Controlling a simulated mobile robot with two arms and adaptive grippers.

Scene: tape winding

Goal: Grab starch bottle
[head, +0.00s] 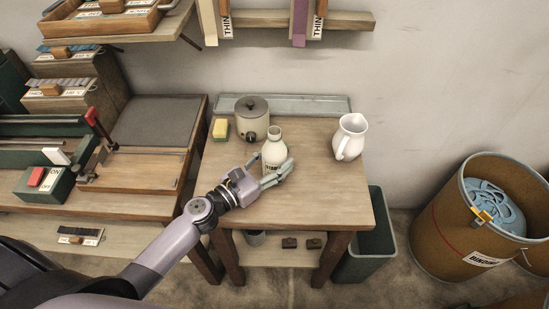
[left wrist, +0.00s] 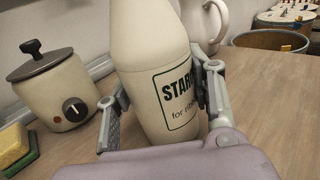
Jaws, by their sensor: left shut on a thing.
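The starch bottle (head: 273,145) is a cream bottle standing on the small wooden table (head: 225,175), in front of the pot. In the left wrist view the bottle (left wrist: 153,65) fills the middle, with a label that reads "STAR" and is partly covered by a finger. My left gripper (head: 273,173) is shut on the bottle, one finger on each side of its body. In the left wrist view the left gripper (left wrist: 160,103) has its pads against the bottle. The bottle looks upright in the head view. My right gripper is in neither view.
A lidded pot (head: 252,119) with a dial stands behind the bottle, with a yellow sponge (head: 220,128) to its left. A white pitcher (head: 350,137) stands to the right. A green bin (head: 370,235) is beside the table. The table's front right is clear.

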